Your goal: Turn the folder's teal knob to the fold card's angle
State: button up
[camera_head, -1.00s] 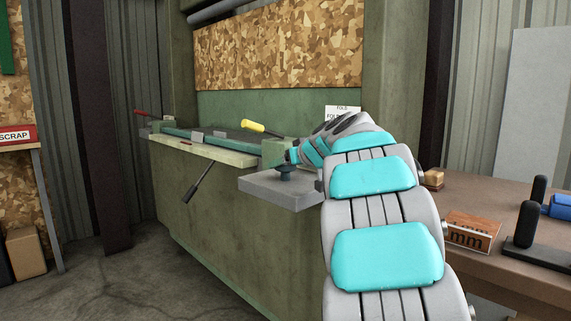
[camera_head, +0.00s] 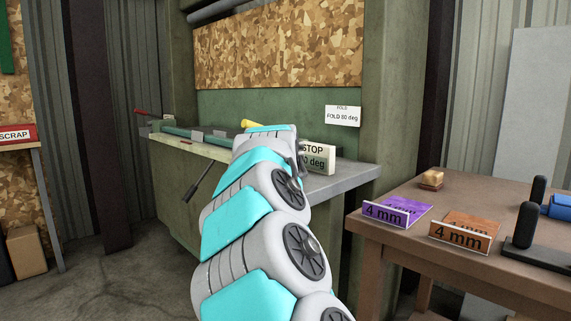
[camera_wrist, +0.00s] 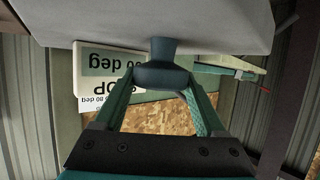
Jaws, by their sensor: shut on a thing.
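In the wrist view the dark teal knob (camera_wrist: 165,74) hangs on a short stem below a grey shelf (camera_wrist: 120,15), as this view is turned over. My gripper (camera_wrist: 165,82) is shut on the knob, with a finger on each side. In the head view my arm hides the gripper and knob. The white fold card (camera_head: 343,115) on the green wall reads FOLD and a degree value, its first digit hard to read. A white STOP plate (camera_head: 319,158) stands on the folder's grey shelf, its degree value partly hidden by my arm. It shows upside down in the wrist view (camera_wrist: 96,65).
The right-hand brown table (camera_head: 385,240) carries a purple piece (camera_head: 405,210) and an orange piece (camera_head: 470,228), both labelled 4 mm, plus a small wooden block (camera_head: 431,179) and black-handled items. The SCRAP place (camera_head: 17,135) is far left. Floor between is clear.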

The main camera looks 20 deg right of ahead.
jog(key=m+g+h, duration=0.2)
jog(key=m, duration=0.1)
jog(key=shift+h, duration=0.4)
jog(key=shift+f+m+g+h, duration=0.1)
jog(key=shift+m+g+h, duration=0.3)
jog(key=shift+m+g, duration=0.25)
jog(key=shift+m+g+h, duration=0.3)
jog(key=shift+m+g, duration=0.05)
jog(key=shift+g, duration=0.1)
jog(key=o, duration=1.3)
jog(key=b+v, duration=0.1)
jog(key=v, duration=0.6)
jog(key=shift+s+a, duration=0.15)
jog(key=shift+a, duration=0.15)
jog(key=shift+s, duration=0.1)
